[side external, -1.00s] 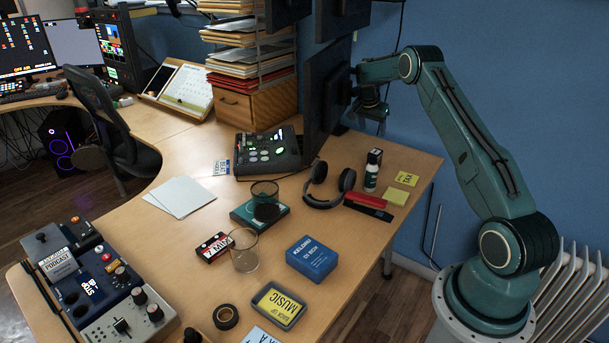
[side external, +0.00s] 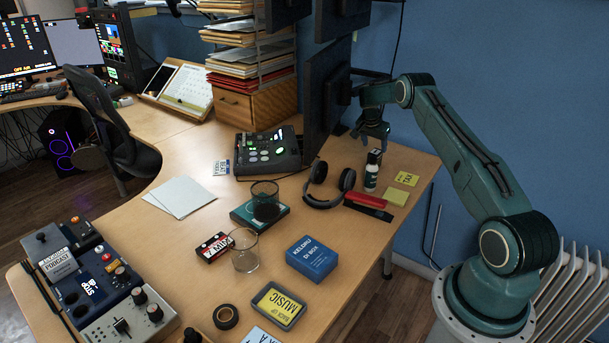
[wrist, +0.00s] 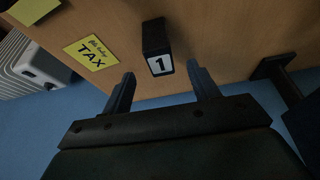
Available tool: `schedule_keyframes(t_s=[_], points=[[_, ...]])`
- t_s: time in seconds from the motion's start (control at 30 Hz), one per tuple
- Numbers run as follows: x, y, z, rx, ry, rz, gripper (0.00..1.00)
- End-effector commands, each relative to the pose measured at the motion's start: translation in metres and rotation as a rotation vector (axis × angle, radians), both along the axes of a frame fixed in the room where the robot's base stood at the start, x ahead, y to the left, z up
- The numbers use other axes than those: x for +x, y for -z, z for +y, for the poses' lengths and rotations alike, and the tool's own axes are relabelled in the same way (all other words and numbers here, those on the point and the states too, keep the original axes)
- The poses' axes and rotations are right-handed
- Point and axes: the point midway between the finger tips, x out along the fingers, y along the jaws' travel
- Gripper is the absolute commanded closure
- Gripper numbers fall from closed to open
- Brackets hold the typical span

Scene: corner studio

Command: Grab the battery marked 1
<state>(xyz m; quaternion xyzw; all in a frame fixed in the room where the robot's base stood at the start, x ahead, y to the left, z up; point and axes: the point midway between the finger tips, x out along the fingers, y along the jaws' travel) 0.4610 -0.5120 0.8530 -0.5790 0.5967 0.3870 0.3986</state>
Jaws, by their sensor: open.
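The battery marked 1 (wrist: 158,48) shows in the wrist view as a black block with a white label bearing a black 1. It stands on the wooden desk. My gripper (wrist: 163,78) is open, with one fingertip on each side of the block's line and the block just beyond them. Nothing is held. In the side view my gripper (side external: 373,136) hangs over the far right part of the desk, above a small bottle. A small dark shape behind the bottle's cap may be the battery, but I cannot tell.
The white-labelled bottle (side external: 371,172) stands close below my gripper. A yellow TAX note (wrist: 92,48) lies beside the battery. Headphones (side external: 328,186), a red bar (side external: 370,200) and a monitor (side external: 325,100) are nearby. The desk's right edge is close.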

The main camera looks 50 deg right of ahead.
Motion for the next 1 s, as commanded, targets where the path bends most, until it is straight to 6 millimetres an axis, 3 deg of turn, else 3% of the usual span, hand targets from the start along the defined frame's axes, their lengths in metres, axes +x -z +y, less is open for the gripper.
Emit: schedule_keyframes(t_s=[0.47, 1.0], points=[[-0.001, 0.01, -0.005, 0.001, 0.0, 0.001, 0.4], [-0.001, 0.05, -0.022, 0.001, 0.0, 0.0, 0.4]])
